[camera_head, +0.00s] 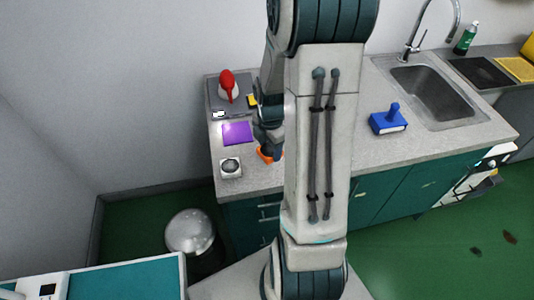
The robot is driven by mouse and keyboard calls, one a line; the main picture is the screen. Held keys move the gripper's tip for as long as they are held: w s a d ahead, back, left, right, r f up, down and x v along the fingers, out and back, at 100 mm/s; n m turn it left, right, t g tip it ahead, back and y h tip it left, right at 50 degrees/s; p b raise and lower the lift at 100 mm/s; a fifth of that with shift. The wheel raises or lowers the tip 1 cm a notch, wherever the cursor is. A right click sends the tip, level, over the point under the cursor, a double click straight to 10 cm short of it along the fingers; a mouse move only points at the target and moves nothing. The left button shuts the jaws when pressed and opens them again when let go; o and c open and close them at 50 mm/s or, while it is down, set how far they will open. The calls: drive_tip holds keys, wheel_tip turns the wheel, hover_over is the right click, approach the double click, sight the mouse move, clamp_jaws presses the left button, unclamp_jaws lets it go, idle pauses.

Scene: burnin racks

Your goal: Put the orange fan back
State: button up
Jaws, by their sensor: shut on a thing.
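The orange fan (265,155) shows as a small orange patch on or just above the grey counter, left of my arm. My gripper (272,148) points down at it and is shut on it. My arm and gripper hide most of the fan, so I cannot tell whether it touches the counter.
On the counter (360,152) lie a purple square (237,132), a white block with a round top (230,167), a red-topped item (228,86) and a blue handled block (388,121). A sink (435,92) is at right.

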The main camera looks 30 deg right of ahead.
sight(267, 156)
drive_tip(key=shift+w+a+f, duration=0.25)
drive_tip(key=shift+a+f, duration=0.1)
drive_tip(key=shift+f+p, duration=0.45)
drive_tip(key=shift+f, duration=1.45)
drive_tip(key=shift+f, duration=0.2)
drive_tip(key=o, duration=1)
drive_tip(key=shift+r, duration=0.1)
